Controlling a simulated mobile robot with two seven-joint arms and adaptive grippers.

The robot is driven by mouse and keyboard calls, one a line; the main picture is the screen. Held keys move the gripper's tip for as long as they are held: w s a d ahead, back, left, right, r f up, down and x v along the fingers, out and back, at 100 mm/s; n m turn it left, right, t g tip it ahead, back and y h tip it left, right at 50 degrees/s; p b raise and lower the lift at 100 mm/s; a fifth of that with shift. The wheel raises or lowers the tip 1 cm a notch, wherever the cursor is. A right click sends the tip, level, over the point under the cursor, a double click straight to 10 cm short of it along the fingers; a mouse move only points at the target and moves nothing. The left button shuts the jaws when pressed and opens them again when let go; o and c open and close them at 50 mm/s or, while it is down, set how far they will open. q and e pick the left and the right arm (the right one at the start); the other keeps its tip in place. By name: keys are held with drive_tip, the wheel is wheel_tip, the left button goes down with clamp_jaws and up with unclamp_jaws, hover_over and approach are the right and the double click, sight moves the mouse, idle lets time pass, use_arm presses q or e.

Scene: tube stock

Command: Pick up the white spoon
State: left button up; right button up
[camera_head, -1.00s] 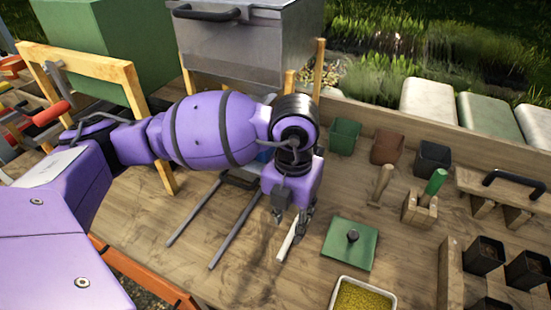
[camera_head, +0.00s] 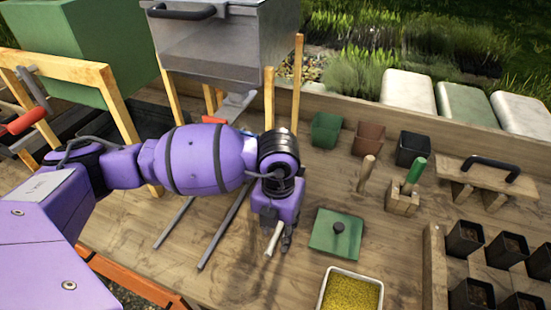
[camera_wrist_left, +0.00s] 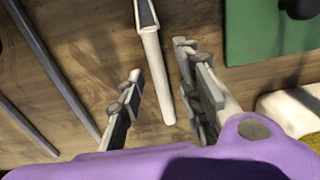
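A slim white handle (camera_head: 273,240) lies on the wooden bench, left of the green lid. In the left wrist view the handle (camera_wrist_left: 157,78) runs between my fingers and has a dark, narrow far end. It may be the white spoon, but no spoon bowl shows clearly. My left gripper (camera_head: 276,236) points down over the handle. Its fingers (camera_wrist_left: 160,62) are apart, one on each side, with gaps between them and the handle. Whether the fingertips touch the bench is unclear. My right gripper is out of view.
The green lid (camera_head: 323,238) and a tray of yellow grains (camera_head: 352,291) lie right of the gripper. Two grey rods (camera_head: 218,235) lie to its left. Small pots (camera_head: 326,130) and a green-handled tool in a block (camera_head: 403,200) stand farther back.

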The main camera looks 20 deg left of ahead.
use_arm(q)
clamp_jaws()
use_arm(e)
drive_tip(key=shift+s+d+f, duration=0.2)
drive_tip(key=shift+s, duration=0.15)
use_arm(q)
drive_tip(key=shift+r, duration=0.1)
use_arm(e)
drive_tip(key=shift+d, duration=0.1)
